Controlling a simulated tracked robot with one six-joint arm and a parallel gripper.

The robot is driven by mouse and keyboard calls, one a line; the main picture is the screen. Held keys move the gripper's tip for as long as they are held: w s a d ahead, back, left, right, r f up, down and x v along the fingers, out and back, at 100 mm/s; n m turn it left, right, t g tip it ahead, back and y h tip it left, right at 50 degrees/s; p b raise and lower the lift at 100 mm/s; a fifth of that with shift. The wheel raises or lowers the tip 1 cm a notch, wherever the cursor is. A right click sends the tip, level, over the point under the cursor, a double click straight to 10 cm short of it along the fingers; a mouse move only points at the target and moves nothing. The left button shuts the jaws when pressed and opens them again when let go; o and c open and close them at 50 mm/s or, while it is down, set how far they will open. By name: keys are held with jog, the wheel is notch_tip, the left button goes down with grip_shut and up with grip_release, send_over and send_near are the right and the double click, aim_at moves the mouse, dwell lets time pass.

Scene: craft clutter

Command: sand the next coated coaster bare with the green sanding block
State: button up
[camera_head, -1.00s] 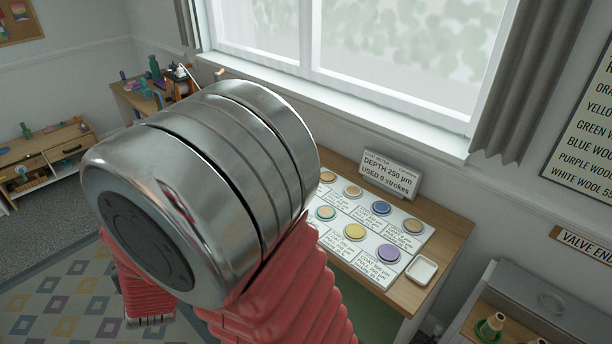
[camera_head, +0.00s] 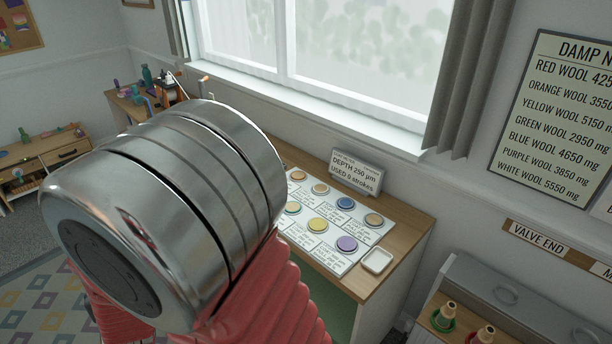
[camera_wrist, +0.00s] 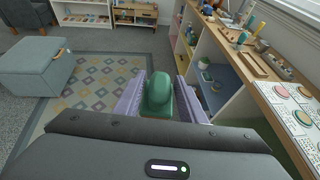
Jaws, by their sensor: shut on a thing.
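My gripper (camera_wrist: 160,108) has purple jaws and is shut on the green sanding block (camera_wrist: 158,92), held in the air over the floor in the wrist view. In the head view my own arm hides the gripper and block. Several coasters lie in two rows on a white labelled board: a blue one (camera_head: 346,203), a yellow one (camera_head: 318,225), a purple one (camera_head: 346,244) and tan ones, such as the one at the right end (camera_head: 373,219). Some coasters also show at the wrist view's right edge. The sanding block is apart from them.
A sign (camera_head: 356,172) behind the board reads "DEPTH 250 µm, USED 0 strokes". A small white tray (camera_head: 377,260) sits at the right on the wooden bench (camera_head: 408,238). A wool chart (camera_head: 553,118) hangs on the right wall. Open floor and a patterned rug (camera_wrist: 98,82) lie ahead.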

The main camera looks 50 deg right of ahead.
dwell(0.3)
jog(key=w+d+f+m+g+h, duration=0.15)
jog(key=d+m+g+h, duration=0.55)
jog(key=d, duration=3.1)
jog(key=s+d+f+m+g, duration=0.1)
jog(key=s+d+m+g, duration=0.1)
jog(key=s+d, duration=0.5)
jog(key=s+d+f+m+g+h, duration=0.1)
jog(key=s+d+m+g, duration=0.2)
jog(key=s+d, duration=0.5)
jog(key=s+d+f+m+g+h, duration=0.1)
jog(key=s+d+m, duration=0.3)
jog(key=d, duration=1.3)
jog(key=s+f+g, duration=0.1)
jog(key=s, duration=0.2)
jog(key=shift+s+d+g, duration=0.15)
jog(key=shift+s+g, duration=0.05)
jog(key=shift+g, duration=0.1)
jog(key=shift+f, duration=0.15)
jog(key=shift+f, duration=1.95)
